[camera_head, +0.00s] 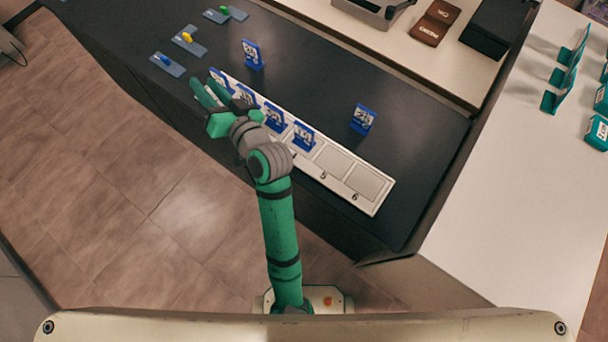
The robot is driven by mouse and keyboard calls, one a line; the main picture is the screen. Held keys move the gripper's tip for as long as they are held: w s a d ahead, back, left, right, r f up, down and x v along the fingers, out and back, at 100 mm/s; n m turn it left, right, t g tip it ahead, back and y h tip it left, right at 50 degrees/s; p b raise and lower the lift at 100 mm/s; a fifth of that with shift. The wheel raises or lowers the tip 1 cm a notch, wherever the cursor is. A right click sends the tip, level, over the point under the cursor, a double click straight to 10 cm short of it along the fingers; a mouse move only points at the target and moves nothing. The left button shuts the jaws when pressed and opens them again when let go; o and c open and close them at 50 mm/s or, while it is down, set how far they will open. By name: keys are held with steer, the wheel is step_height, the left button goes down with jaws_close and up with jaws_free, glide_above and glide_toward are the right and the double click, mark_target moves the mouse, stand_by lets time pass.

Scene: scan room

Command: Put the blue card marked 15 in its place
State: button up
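A white strip (379,206) with numbered places lies along the near edge of the dark counter. Several blue cards (303,136) stand in its left places. The places marked 5 (333,160) and 6 (367,182) are empty. Two blue cards stand loose behind the strip, one at the upper left (252,55) and one at the right (362,119). The numbers on the cards are too small to read surely, so I cannot tell which is 15. My gripper (203,85) is open and empty, over the strip's left end, and partly covers the cards there.
Small grey plates with a blue peg (166,61), a yellow peg (187,38) and a green peg (224,11) lie at the far left. A pale side table (500,210) at the right bears teal cards (559,94).

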steer(key=s+d+f+m+t+h, duration=0.2)
steer(key=s+d+f+m+h, duration=0.3)
steer(key=s+d+f+h, duration=0.7)
steer(key=s+d+n, duration=0.1)
steer(key=s+d, duration=0.2)
steer(key=s, duration=0.4)
steer(key=s+d+f+n, duration=0.1)
steer(key=s+d, duration=0.3)
steer(key=s, duration=0.4)
steer(key=s+d+n+y, duration=0.1)
steer(key=s+d+n, duration=0.1)
steer(key=s, duration=0.5)
steer(key=shift+s+d+f+n, duration=0.15)
steer(key=shift+d+f+n, duration=0.15)
steer(key=shift+d, duration=0.6)
steer(key=shift+s, duration=0.1)
